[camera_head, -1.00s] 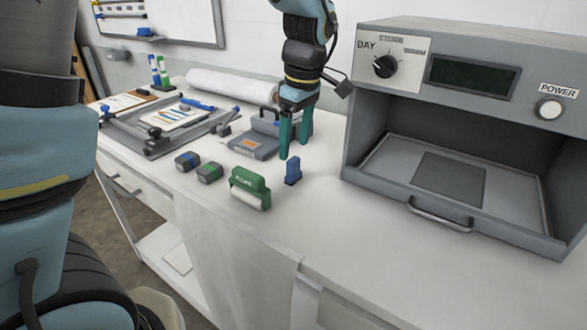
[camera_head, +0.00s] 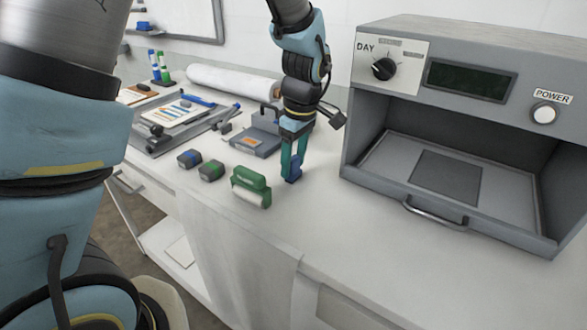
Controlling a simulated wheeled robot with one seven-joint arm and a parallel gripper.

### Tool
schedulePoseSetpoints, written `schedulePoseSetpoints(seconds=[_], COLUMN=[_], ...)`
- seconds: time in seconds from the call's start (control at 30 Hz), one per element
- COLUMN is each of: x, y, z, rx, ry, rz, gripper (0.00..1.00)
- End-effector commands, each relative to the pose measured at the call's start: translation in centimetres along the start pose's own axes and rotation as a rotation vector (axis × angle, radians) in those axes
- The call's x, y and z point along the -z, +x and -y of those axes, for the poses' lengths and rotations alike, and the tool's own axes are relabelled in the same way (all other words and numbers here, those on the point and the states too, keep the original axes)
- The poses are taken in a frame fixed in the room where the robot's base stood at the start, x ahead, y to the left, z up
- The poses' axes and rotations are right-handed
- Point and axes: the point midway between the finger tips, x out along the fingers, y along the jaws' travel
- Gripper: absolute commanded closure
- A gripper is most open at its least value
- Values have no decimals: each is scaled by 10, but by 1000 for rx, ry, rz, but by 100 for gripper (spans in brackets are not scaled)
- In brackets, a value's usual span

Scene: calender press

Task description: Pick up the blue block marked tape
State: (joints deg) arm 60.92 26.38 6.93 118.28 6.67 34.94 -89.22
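The blue block (camera_head: 294,170) stands upright on the white bench top, left of the grey cabinet. A marking on it is too small to read. My gripper (camera_head: 293,166) points down at the block, its two teal fingers low on either side of it. The left finger hides part of the block. I cannot tell whether the fingers press on it or stand just clear of it. The block appears to rest on the bench.
A grey device (camera_head: 254,142) sits behind. The grey cabinet (camera_head: 431,214) with an open front stands at right. The front bench is clear.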

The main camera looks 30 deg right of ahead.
Motion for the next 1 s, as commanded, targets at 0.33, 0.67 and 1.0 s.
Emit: schedulePoseSetpoints(seconds=[0.33,0.67,1.0], x=[0,0,2], y=[0,0,-15], z=[0,0,-2], rx=[0,-1,-6], ry=[0,0,0], rz=[0,0,-1], gripper=[81,100,100])
